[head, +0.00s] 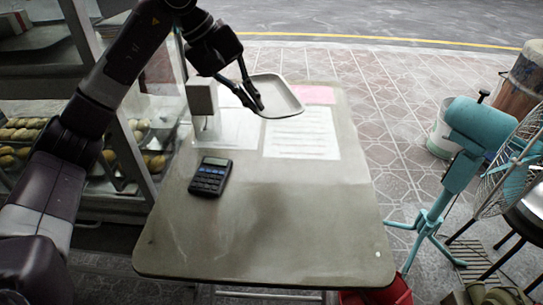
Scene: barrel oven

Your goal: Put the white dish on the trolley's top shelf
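The white dish (281,91) is a shallow rectangular dish with a raised rim, at the far part of the grey top. My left gripper (257,106) comes in from the left with its fingers at the dish's left rim and looks shut on it. The dish seems held above the papers, though its gap to the surface is hard to judge. The grey top (262,218), seemingly the trolley's top shelf, fills the middle of the view. My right gripper is out of view.
A teal stand (437,210) and a fan (510,178) stand right; glass bread shelves (22,130) are left.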

